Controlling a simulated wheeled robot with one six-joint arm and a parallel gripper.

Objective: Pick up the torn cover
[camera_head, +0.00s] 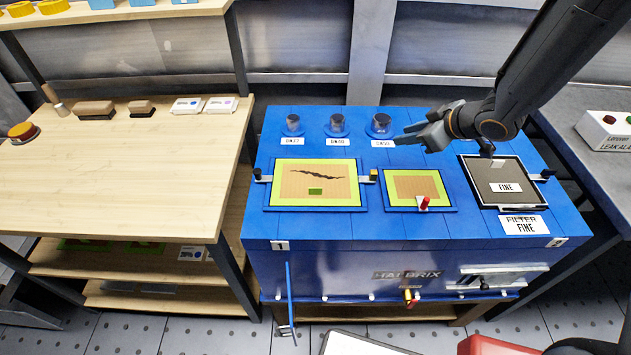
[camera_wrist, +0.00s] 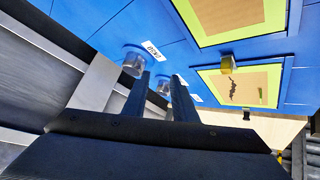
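The torn cover (camera_head: 300,185) is a tan panel in a yellow-green frame on the left of the blue cabinet's top (camera_head: 345,222). A jagged black tear runs across it, with a small dark green rectangle below. A yellow-and-black block (camera_head: 374,175) sits at its right edge and a grey latch piece (camera_head: 263,178) at its left. My gripper (camera_head: 398,138) is above the back of the cabinet, right of the torn cover and apart from it. The wrist view shows the torn cover (camera_wrist: 255,80) on the right. My gripper's fingers (camera_wrist: 159,78) are apart with nothing held between them.
A smaller tan panel (camera_head: 417,187) with a red knob (camera_head: 423,203) lies right of the torn cover. A dark panel labelled FINE (camera_head: 500,172) is farther right. Three round fittings (camera_head: 337,124) stand along the back. A wooden bench (camera_head: 130,170) stands left.

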